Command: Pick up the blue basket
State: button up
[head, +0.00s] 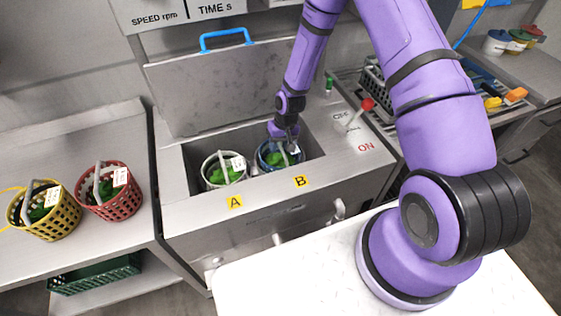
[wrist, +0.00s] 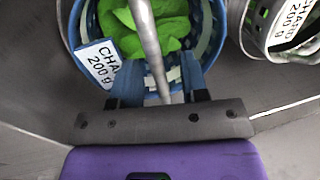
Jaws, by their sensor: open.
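The blue basket (head: 262,157) sits in the steel well above label B, with green leaves inside. In the wrist view the blue basket (wrist: 76,22) fills the upper middle, with a white tag reading "CHA… 200 g" at its left. Its grey handle (wrist: 146,38) arches up toward my gripper. My gripper (head: 285,143) is over the basket, pointing down. In the wrist view my gripper (wrist: 158,80) is open, one finger on each side of the handle. The handle's end is hidden by the gripper body.
A pale basket (head: 212,170) of greens stands close to the left in the same well, above label A. The raised lid (head: 205,90) stands behind. A yellow basket (head: 40,222) and a red basket (head: 122,205) are on the left counter. A red-knobbed lever (head: 367,104) is at right.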

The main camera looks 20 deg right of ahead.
jog(key=shift+f, duration=0.3)
jog(key=shift+c, duration=0.5)
grip_shut()
dwell(0.8)
